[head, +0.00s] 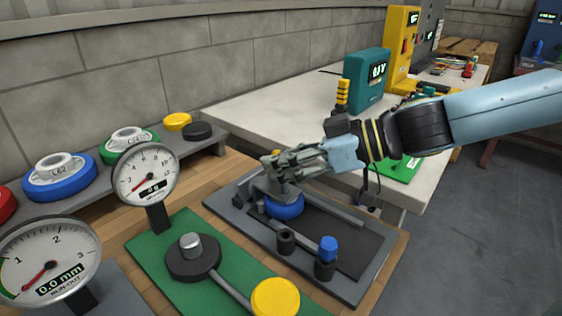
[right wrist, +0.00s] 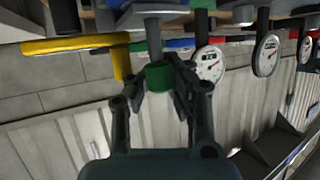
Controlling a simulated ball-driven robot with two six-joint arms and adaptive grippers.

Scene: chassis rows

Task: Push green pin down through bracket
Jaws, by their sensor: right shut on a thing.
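In the right wrist view, a green pin head (right wrist: 159,77) sits between the two fingertips of my right gripper (right wrist: 160,72). A grey shaft (right wrist: 152,38) runs from the green head to a grey plate at the picture's top edge. In the head view, my right gripper (head: 280,166) is over a grey fixture plate (head: 345,285), above a grey bracket-like part (head: 266,187) and a blue round part (head: 286,207). The fingers hide the green pin there, and how deep it sits in the bracket cannot be told. My left gripper is not in view.
A blue-topped post (head: 328,248) and a dark hollow cylinder (head: 286,241) stand on the fixture's front side. A dial gauge (head: 146,172) and a green mat (head: 165,262) lie to the left. A teal meter (head: 366,80) stands on the white bench (head: 260,115) behind.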

